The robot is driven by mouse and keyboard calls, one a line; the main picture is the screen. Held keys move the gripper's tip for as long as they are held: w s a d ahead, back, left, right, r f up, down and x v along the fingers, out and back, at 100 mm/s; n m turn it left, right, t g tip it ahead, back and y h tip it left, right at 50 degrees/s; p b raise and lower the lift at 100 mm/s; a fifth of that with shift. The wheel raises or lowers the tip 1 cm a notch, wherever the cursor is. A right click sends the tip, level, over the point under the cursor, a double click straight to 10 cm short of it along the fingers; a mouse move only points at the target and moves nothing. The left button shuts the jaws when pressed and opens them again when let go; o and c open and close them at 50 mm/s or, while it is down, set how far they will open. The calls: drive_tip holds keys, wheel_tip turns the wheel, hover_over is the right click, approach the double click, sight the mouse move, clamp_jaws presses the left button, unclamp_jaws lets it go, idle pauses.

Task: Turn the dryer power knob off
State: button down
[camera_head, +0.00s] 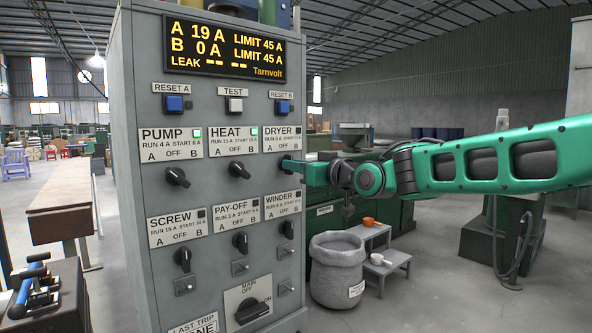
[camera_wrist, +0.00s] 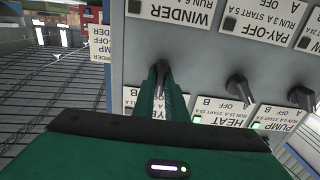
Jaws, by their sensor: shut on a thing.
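The dryer label plate (camera_head: 283,139) is on the right of the upper row of the grey panel, and its small indicator is dark. The black dryer knob (camera_wrist: 162,68) sits just under this plate. My gripper (camera_head: 287,165) reaches in from the right and is shut on the knob. The wrist view, upside down, shows the green fingers (camera_wrist: 161,88) around the knob, with its tip showing between them. The fingers largely hide the knob in the head view, so I cannot tell which mark it points to. My gripper also covers much of the dryer plate in the wrist view.
The heat knob (camera_head: 241,171) and pump knob (camera_head: 177,177) are to the left; both indicators are lit green. The winder knob (camera_head: 286,229) is below. The display (camera_head: 226,45) reads A 19 A, B 0 A. A grey sack (camera_head: 337,270) stands on the floor right of the panel.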

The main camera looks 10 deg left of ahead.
drive_tip(key=shift+w+d+f, duration=0.15)
drive_tip(key=shift+f, duration=0.2)
drive_tip(key=c, duration=1.8)
unclamp_jaws()
drive_tip(key=shift+r, duration=0.15)
drive_tip(key=v, duration=1)
drive_tip(key=shift+s+d, duration=0.25)
drive_tip(key=shift+s, duration=0.05)
